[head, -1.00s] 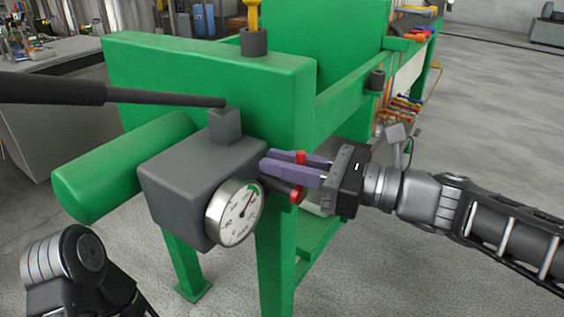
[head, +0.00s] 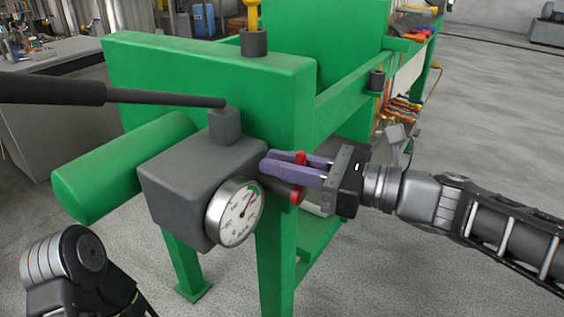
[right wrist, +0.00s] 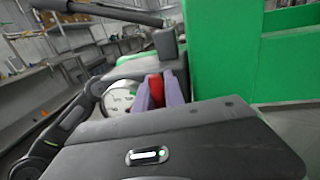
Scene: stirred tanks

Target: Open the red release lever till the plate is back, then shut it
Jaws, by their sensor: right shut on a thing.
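The red release lever (head: 299,172) sticks out at the right side of the grey pump block (head: 188,180). In the right wrist view the red lever (right wrist: 156,88) shows between the two purple fingers. My right gripper (head: 282,166) is shut on the lever. A round gauge (head: 234,212) sits on the front of the block, its needle pointing to the upper right near the green band. The plate cannot be made out for sure in these frames. My left arm shows at the lower left, but its gripper is out of view.
A long dark pump handle (head: 110,94) crosses from the left to the top of the block. The green press frame (head: 215,75) and green cylinder (head: 120,170) stand behind and left. A rack of coloured-handled tools (head: 405,105) is at the back right. Floor on the right is clear.

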